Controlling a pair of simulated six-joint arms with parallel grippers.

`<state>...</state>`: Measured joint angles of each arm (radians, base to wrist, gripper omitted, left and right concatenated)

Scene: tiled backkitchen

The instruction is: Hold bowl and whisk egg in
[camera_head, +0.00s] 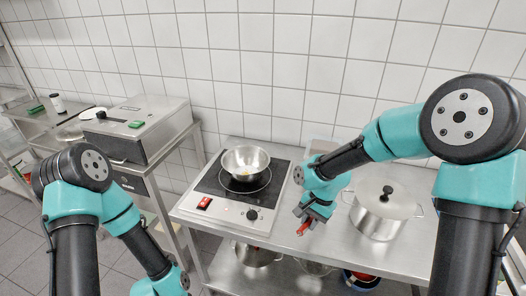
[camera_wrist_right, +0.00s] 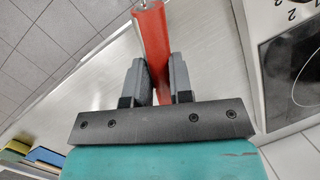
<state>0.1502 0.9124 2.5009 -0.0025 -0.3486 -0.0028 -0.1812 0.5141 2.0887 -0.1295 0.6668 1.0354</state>
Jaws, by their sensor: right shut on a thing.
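A shiny metal bowl (camera_head: 246,161) stands upright on the black hob plate in the head view. A small yellowish patch shows inside it, possibly egg, too small to be sure. My right gripper (camera_head: 311,214) is right of the hob, over the steel table. It is shut on a red handle (camera_wrist_right: 152,40), which seems to be the whisk's; its red end (camera_head: 303,229) also shows in the head view. The whisk's wires are not clearly visible. My left arm comes in at the lower left, and its gripper is out of the picture.
The hob (camera_head: 222,205) has a red switch and a knob at its front. A lidded steel pot (camera_head: 381,212) stands right of my right gripper. A steel appliance (camera_head: 137,128) stands on the left. More pots (camera_head: 256,254) sit on the lower shelf.

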